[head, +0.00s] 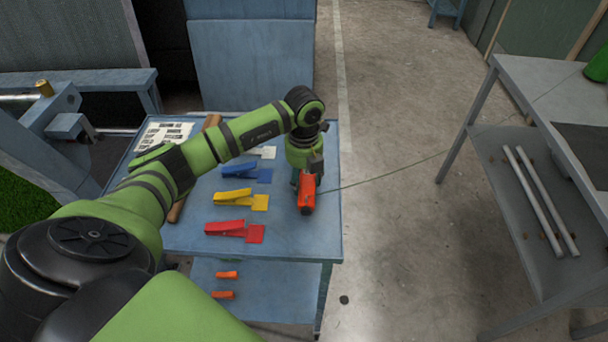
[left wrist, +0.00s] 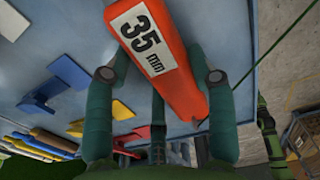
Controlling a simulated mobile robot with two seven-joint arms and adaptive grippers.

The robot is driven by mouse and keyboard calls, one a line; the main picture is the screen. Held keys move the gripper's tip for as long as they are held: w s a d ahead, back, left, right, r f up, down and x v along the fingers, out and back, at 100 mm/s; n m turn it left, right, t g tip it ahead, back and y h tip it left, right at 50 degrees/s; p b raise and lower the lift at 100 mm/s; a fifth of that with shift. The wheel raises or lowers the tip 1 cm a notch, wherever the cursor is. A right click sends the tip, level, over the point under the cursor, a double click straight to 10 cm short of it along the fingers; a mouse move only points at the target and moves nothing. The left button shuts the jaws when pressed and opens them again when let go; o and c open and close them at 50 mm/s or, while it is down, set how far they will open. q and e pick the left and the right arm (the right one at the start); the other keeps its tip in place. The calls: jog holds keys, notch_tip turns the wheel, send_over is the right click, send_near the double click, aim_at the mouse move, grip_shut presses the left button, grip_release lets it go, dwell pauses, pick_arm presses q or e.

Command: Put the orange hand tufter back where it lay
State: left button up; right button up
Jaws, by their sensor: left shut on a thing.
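The orange hand tufter (head: 307,196) is at the right part of the blue table (head: 325,240), under my left gripper (head: 306,181). In the left wrist view the tufter (left wrist: 150,50) shows a white label reading "35 mm". The fingers of my left gripper (left wrist: 160,76) stand on either side of it, and the gripper is shut on it. I cannot tell whether the tufter touches the tabletop. My right gripper is in neither view.
Blue (head: 238,170), yellow (head: 232,196) and red (head: 225,227) tools lie in a column left of the tufter, each with a square piece. A thin line runs from the tufter toward the grey bench (head: 540,75). Tabletop right of the tufter is clear.

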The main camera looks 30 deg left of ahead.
aim_at(304, 177)
pick_arm(q)
jog(key=shift+f, duration=0.1)
jog(key=o, duration=1.4)
notch_tip(304, 177, up, 12)
jog(key=b, duration=0.3)
jog(key=shift+b, duration=0.3)
